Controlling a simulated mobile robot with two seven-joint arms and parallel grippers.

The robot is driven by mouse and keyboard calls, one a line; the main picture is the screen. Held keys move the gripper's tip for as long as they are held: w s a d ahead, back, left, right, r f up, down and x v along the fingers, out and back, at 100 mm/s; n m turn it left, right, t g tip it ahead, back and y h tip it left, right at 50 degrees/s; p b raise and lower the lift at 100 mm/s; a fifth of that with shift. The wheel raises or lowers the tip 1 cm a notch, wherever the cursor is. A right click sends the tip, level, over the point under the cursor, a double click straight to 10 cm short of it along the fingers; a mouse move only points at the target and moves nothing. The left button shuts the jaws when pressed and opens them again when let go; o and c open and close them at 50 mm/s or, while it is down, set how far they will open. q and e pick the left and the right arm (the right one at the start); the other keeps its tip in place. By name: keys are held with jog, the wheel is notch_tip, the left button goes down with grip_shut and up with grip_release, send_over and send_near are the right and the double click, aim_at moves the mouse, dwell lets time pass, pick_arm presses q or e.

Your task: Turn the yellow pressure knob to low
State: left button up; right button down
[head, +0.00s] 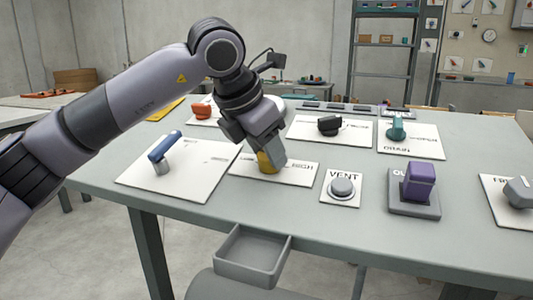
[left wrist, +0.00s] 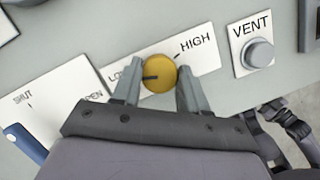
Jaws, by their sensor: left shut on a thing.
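The yellow pressure knob (head: 265,163) sits on a white plate (head: 300,174) marked HIGH at its right end. In the left wrist view the round knob (left wrist: 160,70) has a dark pointer line running left, toward the LOW word, which a finger partly covers. HIGH and a short tick are at its upper right. My left gripper (head: 268,154) reaches down over the knob. Its two fingers (left wrist: 158,92) stand on either side of the knob, shut on it. In the head view the gripper hides the plate's middle and much of the knob. My right gripper is not in view.
A blue-handled lever (head: 164,146) is left of the knob. A grey VENT button (head: 342,187) and a purple switch (head: 420,181) are to the right. Black (head: 329,125), teal (head: 396,128) and orange (head: 202,110) controls stand behind. An open grey tray (head: 252,257) hangs at the front edge.

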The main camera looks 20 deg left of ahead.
pick_arm(q)
jog(key=shift+n, duration=0.4)
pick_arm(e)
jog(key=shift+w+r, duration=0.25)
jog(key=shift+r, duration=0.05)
pick_arm(q)
jog(key=o, duration=1.1)
jog(key=shift+c, duration=0.2)
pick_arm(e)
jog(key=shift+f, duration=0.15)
pick_arm(q)
jog(key=p+v, duration=0.1)
jog(key=v, duration=0.6)
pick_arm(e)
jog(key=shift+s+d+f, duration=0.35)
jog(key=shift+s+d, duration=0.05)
